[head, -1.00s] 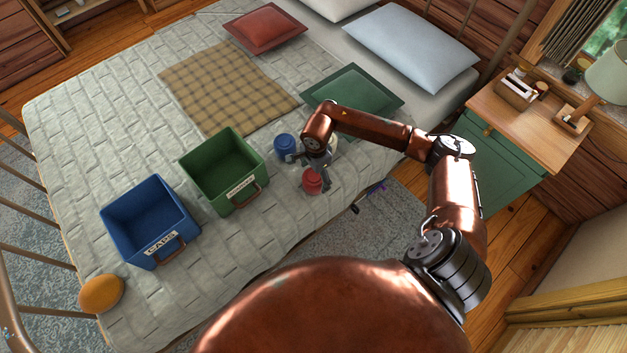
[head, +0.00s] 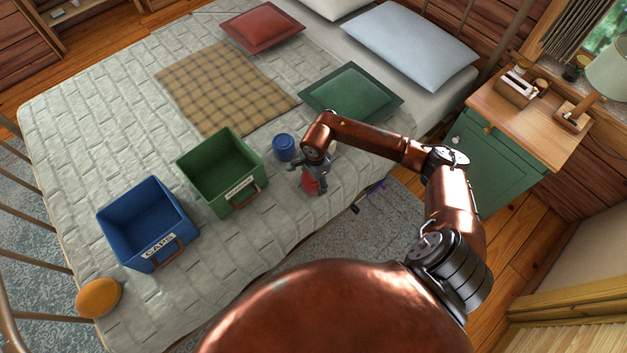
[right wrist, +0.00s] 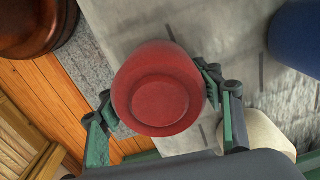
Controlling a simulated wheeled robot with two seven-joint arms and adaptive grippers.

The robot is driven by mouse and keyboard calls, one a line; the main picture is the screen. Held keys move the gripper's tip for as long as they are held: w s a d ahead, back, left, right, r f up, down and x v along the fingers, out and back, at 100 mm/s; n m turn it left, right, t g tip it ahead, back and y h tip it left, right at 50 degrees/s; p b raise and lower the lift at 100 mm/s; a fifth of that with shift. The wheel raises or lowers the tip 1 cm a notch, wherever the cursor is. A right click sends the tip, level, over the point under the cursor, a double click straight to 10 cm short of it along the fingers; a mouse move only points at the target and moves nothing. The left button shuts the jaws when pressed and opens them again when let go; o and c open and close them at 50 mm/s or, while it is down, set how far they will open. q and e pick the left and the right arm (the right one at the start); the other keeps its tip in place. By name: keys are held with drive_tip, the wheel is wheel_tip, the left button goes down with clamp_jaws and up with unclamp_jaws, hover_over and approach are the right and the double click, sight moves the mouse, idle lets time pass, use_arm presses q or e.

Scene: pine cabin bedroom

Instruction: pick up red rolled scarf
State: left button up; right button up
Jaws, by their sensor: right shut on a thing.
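The red rolled scarf (head: 310,183) is a short round roll on the bed near its front edge, partly hidden by my right gripper (head: 313,184) in the head view. In the right wrist view the red roll (right wrist: 158,88) sits between the two fingers of my right gripper (right wrist: 160,100), which is shut on it. The roll's round end faces the wrist camera. I cannot tell whether it still touches the bed. My left gripper is not in view.
A blue roll (head: 284,147) lies close behind the gripper. A cream roll (right wrist: 268,135) shows beside it in the wrist view. A green bin (head: 232,200) and a blue bin labelled CAPS (head: 125,243) stand to the left. A green nightstand (head: 505,160) stands at right.

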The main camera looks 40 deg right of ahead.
drive_tip(key=c, duration=0.6)
